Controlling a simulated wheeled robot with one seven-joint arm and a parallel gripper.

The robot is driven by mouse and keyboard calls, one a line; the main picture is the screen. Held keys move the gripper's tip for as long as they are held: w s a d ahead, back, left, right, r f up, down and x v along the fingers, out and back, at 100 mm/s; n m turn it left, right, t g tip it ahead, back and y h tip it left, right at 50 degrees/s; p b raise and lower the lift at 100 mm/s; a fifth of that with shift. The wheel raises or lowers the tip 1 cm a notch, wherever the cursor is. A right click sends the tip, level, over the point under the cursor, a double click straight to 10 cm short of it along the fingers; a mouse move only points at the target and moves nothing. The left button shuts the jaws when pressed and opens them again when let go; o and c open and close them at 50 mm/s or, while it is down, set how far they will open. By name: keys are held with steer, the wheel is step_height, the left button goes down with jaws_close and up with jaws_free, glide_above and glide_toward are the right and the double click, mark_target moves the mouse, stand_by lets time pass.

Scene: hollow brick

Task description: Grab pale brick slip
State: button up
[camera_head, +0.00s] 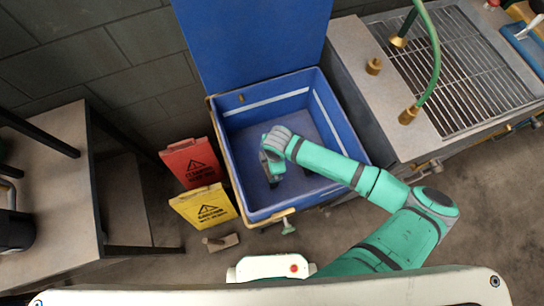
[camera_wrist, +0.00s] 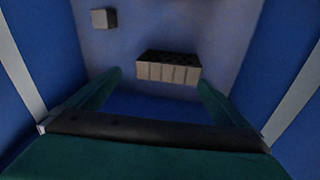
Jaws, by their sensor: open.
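My gripper (camera_head: 270,168) reaches down into the deep blue bin (camera_head: 232,160). In the wrist view my gripper (camera_wrist: 159,79) is open, with its two green fingers spread apart. A pale block (camera_wrist: 167,73) with a grooved front and a dark top that seems to have holes lies on the bin floor, between and beyond the fingertips in the picture. A small grey-beige block (camera_wrist: 103,18) lies further off to the left, apart from it. I cannot tell for sure which of the two is the brick slip. In the head view, my gripper and arm hide most of what lies beneath them.
The bin's walls rise on both sides of my gripper, and its blue lid (camera_head: 255,40) stands open behind. Red (camera_head: 192,162) and yellow (camera_head: 204,207) caution signs stand left of the bin. A metal counter with a grate (camera_head: 450,75) adjoins on the right.

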steer(key=shift+s+n+g+h, duration=0.3)
steer(key=shift+n+g+h, duration=0.1)
steer(key=shift+g+h, duration=0.15)
steer(key=shift+f, duration=5.3)
steer(key=c, duration=0.9)
